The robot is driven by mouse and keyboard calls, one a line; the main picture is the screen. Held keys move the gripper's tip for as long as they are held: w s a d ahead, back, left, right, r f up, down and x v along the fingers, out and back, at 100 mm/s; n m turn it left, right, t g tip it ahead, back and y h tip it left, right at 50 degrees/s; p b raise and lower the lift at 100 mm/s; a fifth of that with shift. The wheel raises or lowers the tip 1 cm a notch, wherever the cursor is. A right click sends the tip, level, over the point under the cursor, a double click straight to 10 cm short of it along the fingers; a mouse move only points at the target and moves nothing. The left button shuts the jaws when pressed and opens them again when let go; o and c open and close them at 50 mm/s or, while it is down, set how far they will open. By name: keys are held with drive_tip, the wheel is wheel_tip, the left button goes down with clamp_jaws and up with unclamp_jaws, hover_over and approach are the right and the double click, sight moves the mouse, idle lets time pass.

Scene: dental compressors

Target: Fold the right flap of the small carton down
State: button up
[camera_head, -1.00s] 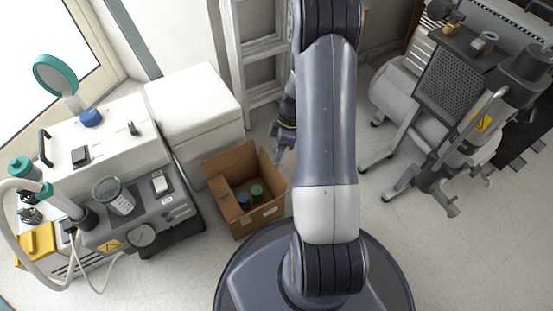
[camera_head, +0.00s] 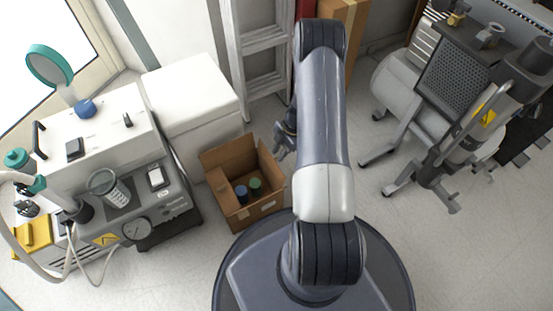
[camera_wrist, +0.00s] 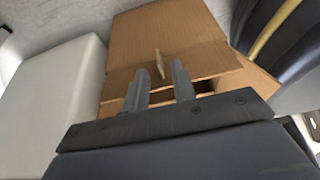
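The small brown carton (camera_head: 238,213) stands on the floor left of my arm, its top open. A flap (camera_head: 223,153) stands up at its back left. Inside are a blue-topped container (camera_head: 241,192) and a green-topped one (camera_head: 255,184). My gripper (camera_head: 281,146) is by the carton's right rim, partly hidden by my arm. In the wrist view my gripper (camera_wrist: 160,68) has its two fingers apart, with cardboard (camera_wrist: 170,28) beyond them. A thin, pale cardboard edge (camera_wrist: 160,63) shows between the fingertips; I cannot tell whether they touch it.
A white box (camera_head: 190,88) and a grey machine with a gauge (camera_head: 136,229) stand left of the carton. A ladder (camera_head: 262,55) leans behind it. Taller cardboard (camera_head: 346,20) stands at the back. A compressor on a stand (camera_head: 455,90) is at right, with bare floor before it.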

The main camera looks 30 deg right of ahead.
drive_tip(key=shift+b+x, duration=0.35)
drive_tip(key=shift+x, duration=1.3)
drive_tip(key=shift+r, duration=0.1)
clamp_jaws()
